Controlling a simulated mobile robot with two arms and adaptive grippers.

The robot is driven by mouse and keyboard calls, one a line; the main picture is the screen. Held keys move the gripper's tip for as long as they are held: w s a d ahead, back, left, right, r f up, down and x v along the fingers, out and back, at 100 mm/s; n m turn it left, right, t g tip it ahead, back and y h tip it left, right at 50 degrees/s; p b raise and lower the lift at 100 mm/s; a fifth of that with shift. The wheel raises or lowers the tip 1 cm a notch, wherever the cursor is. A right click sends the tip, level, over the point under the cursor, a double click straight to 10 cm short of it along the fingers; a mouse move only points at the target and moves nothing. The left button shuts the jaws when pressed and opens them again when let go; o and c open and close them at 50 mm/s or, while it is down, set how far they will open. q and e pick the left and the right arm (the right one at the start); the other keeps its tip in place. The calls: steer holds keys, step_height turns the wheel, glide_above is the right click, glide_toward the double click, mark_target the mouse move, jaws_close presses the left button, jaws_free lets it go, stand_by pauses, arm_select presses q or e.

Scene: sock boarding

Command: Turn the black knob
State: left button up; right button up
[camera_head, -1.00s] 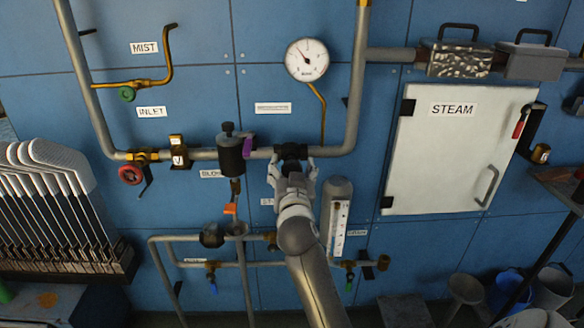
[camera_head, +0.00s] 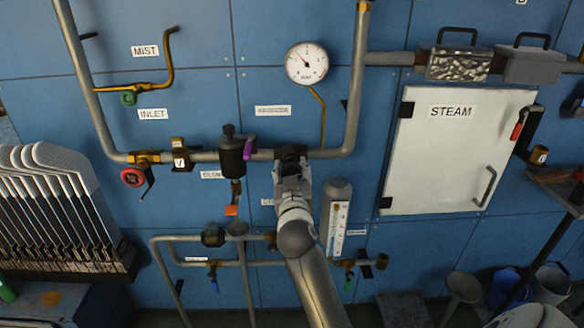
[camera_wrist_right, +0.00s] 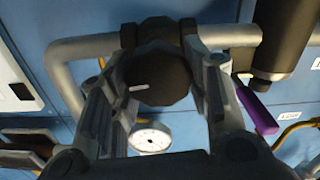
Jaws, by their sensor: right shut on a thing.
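The black knob (camera_wrist_right: 158,78) shows large in the right wrist view, facing the camera, with a short pale mark on its face. It sits on a black fitting on the grey pipe. My right gripper (camera_wrist_right: 160,84) has one finger on each side of the knob and is shut on it. In the head view my right gripper (camera_head: 291,172) reaches up to the black fitting (camera_head: 291,152), and the knob itself is mostly hidden behind the gripper. My left gripper is not in view.
A pressure gauge (camera_head: 307,63) hangs above. A thermometer (camera_head: 337,228) is to the lower right. A white STEAM door (camera_head: 445,160) stands further right.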

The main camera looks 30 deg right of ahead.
steer(key=shift+r+n+p, duration=0.1)
steer(key=shift+n+p, duration=0.55)
steer(key=shift+n, duration=0.65)
steer(key=o, duration=1)
steer(key=shift+w, duration=0.1)
steer(key=shift+a, duration=0.1)
steer(key=v, duration=0.7)
steer(key=shift+s, duration=0.3)
